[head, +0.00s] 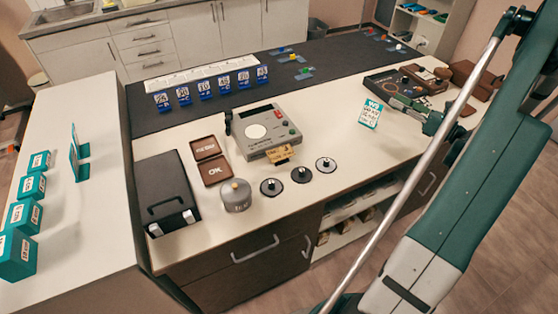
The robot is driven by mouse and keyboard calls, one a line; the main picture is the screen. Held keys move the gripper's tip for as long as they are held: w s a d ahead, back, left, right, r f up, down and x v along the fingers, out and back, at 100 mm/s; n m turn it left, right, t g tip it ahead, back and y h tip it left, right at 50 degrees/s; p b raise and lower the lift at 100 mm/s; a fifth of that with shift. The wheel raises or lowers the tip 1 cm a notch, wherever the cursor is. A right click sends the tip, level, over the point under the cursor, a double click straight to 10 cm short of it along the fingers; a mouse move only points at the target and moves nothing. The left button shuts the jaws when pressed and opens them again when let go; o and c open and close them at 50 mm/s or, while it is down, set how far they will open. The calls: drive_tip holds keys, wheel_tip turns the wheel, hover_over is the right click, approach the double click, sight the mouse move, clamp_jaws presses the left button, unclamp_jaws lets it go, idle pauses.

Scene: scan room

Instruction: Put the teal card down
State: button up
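The teal card (370,114), white-faced with a teal header and small print, is at the right part of the white counter. It is tilted, with its printed face towards the camera. My gripper (386,103) reaches in from the right, and its fingertips meet the card's upper right edge. The gripper looks shut on the card. The card seems to be held just above the counter top (345,160); whether its lower edge touches cannot be told.
A grey scale-like device (262,132) stands left of the card. A dark instrument (405,84) lies behind my gripper. Counter between device and card is clear.

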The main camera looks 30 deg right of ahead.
drive_tip(key=w+a+r+m+t+h, duration=0.1)
drive_tip(key=w+a+r+m+h, duration=0.2)
drive_tip(key=r, duration=0.5)
drive_tip(key=w+a+r+m+t+h, duration=0.1)
drive_tip(key=w+a+r+m+t, duration=0.15)
drive_tip(key=w+r, duration=0.45)
drive_tip(key=w+a+r+m+t+h, duration=0.1)
drive_tip(key=w+a+r+m+h, duration=0.2)
drive_tip(key=r, duration=0.7)
drive_tip(key=w+a+r+m+g+h, duration=0.25)
drive_tip(key=a+r+m+h, duration=0.35)
drive_tip(key=a+r+m, duration=0.45)
drive_tip(key=s+a+f+m+g, duration=0.3)
drive_tip(key=s+a+f+m, duration=0.1)
drive_tip(key=a+m, duration=0.4)
drive_tip(key=s+a+f+m+g, duration=0.3)
drive_tip(key=s+a+f+m, duration=0.25)
drive_tip(key=a, duration=0.55)
drive_tip(key=s+a+f+m+g+y, duration=0.2)
drive_tip(key=s+a+f+g+y, duration=0.1)
drive_tip(key=s+a+f, duration=0.5)
drive_tip(key=s+a+f+m+g+y, duration=0.1)
drive_tip(key=s+a+f+g+y, duration=0.2)
drive_tip(key=s+a+f, duration=0.5)
drive_tip(key=s+a, duration=0.5)
drive_tip(key=a, duration=0.2)
drive_tip(key=shift+m+y, duration=0.3)
drive_tip(key=shift+m, duration=0.05)
